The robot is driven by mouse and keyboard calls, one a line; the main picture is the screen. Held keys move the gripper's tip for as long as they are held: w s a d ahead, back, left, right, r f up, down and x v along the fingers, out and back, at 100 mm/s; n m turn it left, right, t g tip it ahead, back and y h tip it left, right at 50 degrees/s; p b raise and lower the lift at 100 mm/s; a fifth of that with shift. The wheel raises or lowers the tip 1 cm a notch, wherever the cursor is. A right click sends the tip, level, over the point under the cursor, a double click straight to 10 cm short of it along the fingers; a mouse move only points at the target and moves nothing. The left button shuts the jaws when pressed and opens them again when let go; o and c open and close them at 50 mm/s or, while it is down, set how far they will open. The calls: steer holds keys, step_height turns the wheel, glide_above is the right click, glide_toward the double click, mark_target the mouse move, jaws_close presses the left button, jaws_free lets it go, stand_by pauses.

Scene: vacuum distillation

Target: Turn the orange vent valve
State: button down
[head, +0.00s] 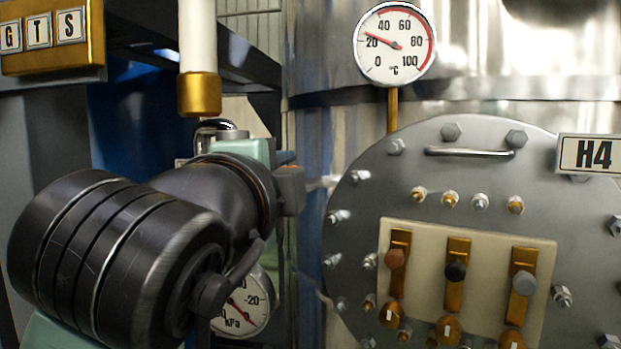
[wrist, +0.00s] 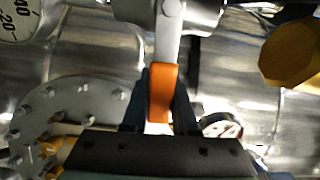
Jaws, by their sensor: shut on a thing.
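The orange vent valve handle (wrist: 161,92) is in the middle of the wrist view. It is the orange end of a pale metal lever (wrist: 168,40) that runs up to a shiny metal valve body (wrist: 190,12). My gripper (wrist: 159,108) is shut on the orange handle, with one dark finger on each side of it. In the head view my black arm covers most of the valve and my fingers, so the grip cannot be seen there.
A round bolted hatch (head: 540,170) with a three-lever panel (head: 425,275) stands right of my arm. A thermometer dial (head: 394,42) is above it. A kPa gauge (head: 245,303) sits partly behind my arm. A white pipe with a brass end (head: 199,95) hangs above.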

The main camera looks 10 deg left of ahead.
steer(key=shift+f+m, duration=0.3)
steer(key=shift+m, duration=0.1)
steer(key=c, duration=0.7)
jaws_free()
steer(key=s, duration=1.3)
steer(key=shift+a+b, duration=0.25)
steer(key=shift+b, duration=0.1)
